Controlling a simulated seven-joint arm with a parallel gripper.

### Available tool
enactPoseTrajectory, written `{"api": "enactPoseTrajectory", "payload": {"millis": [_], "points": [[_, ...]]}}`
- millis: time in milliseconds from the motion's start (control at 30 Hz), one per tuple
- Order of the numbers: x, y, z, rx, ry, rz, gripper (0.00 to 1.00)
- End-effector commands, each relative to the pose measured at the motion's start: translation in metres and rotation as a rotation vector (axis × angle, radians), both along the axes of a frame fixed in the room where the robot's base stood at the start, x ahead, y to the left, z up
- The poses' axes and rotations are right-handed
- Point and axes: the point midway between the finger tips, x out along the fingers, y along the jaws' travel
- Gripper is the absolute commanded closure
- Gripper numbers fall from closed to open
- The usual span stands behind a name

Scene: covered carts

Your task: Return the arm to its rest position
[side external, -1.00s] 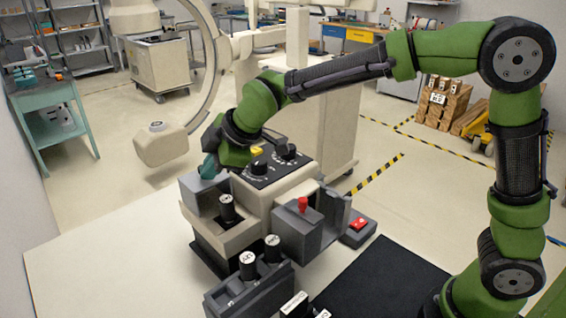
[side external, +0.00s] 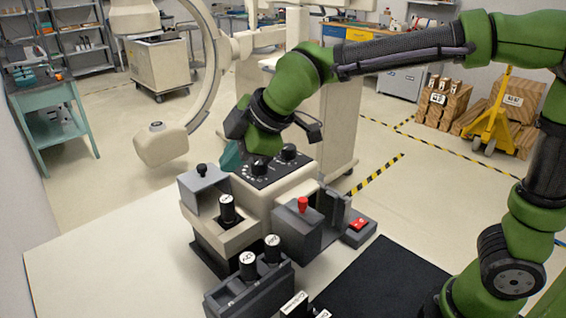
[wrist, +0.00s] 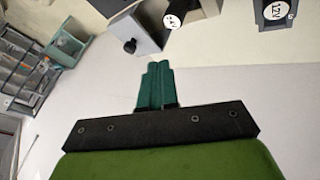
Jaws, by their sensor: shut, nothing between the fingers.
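My gripper (side external: 230,158) has teal fingers and hangs behind the left part of the control station (side external: 268,207), near its sloped black dial panel (side external: 262,174). In the wrist view the two teal fingers of my gripper (wrist: 157,70) lie side by side, shut, with nothing between them. My arm is bent and reaches over from the right. A grey box with a black knob (side external: 202,172) stands just left of my gripper; its knob also shows in the wrist view (wrist: 130,46).
A grey box with a red lever (side external: 303,205) and a red switch (side external: 359,224) are on the right. A holder with cylinders (side external: 248,290) stands in front. The white table (side external: 100,265) is clear at left.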

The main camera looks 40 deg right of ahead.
Motion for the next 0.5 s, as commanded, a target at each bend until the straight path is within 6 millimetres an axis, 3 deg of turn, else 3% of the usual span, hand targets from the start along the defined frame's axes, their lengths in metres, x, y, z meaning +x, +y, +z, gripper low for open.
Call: {"api": "enactPoseTrajectory", "payload": {"millis": [100, 300, 367, 500], "points": [[-0.011, -0.005, 0.017, 0.001, -0.003, 0.000, 1.00], [-0.020, -0.009, 0.029, 0.007, 0.004, -0.010, 1.00], [-0.021, -0.009, 0.029, 0.028, 0.015, -0.037, 1.00], [-0.038, -0.016, 0.010, 0.128, 0.119, -0.201, 1.00]]}}
